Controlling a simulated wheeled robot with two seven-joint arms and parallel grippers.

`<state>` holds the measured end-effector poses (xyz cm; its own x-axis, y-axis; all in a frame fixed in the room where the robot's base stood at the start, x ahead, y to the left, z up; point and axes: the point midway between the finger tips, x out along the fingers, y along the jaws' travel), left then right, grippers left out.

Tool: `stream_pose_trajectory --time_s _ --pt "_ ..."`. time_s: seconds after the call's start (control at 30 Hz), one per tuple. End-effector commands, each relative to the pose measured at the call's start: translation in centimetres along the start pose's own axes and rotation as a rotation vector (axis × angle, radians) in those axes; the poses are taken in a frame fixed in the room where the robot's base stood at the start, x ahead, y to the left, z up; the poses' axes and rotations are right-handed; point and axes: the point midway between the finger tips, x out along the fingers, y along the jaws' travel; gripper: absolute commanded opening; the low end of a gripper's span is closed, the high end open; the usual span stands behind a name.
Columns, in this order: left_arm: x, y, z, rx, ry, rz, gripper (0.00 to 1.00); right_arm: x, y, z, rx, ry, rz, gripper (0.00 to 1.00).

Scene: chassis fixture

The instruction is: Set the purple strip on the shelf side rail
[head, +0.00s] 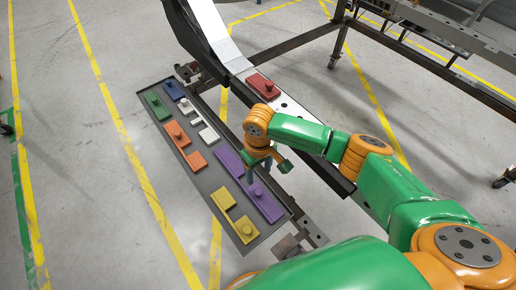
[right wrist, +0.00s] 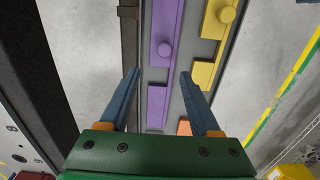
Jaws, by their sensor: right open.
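A long purple strip with a round knob lies in the dark tray; it shows in the head view (head: 266,206) and in the right wrist view (right wrist: 167,25). A second, flatter purple piece (head: 228,161) lies in line with it and also shows between my fingers in the right wrist view (right wrist: 157,105). My right gripper (head: 268,174) is open and empty, above the purple pieces, with its fingers on either side of their row. The side rail (head: 315,128) runs along the right of the tray, and a red strip (head: 264,85) sits on its upper part. My left gripper is not in view.
The tray (head: 207,184) also holds green (head: 157,105), blue (head: 174,90), white (head: 207,132), orange (head: 196,160) and yellow (head: 222,199) pieces. A dark metal frame (head: 300,42) stands behind the rail. The floor left of the tray is clear.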

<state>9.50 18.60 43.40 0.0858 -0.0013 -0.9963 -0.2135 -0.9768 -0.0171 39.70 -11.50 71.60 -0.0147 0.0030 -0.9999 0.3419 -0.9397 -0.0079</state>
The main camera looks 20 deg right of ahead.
Motion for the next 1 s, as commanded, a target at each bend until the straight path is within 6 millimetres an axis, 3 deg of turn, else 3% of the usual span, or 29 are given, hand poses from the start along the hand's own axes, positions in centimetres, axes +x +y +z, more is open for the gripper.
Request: stream_pose_trajectory --time_s 0.27,0.53,0.73,1.0 --pt "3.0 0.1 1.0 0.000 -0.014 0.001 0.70 2.7 0.0 0.0 0.000 0.000 0.000 0.64" --pt "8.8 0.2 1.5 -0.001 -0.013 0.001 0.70 7.5 0.0 0.0 0.001 0.003 0.000 0.64" --pt "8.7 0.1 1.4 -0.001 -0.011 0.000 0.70 9.8 -0.1 0.0 0.002 -0.002 -0.002 0.64" --pt "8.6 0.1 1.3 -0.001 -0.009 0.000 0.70 10.0 0.0 0.0 0.000 0.001 -0.001 0.64"
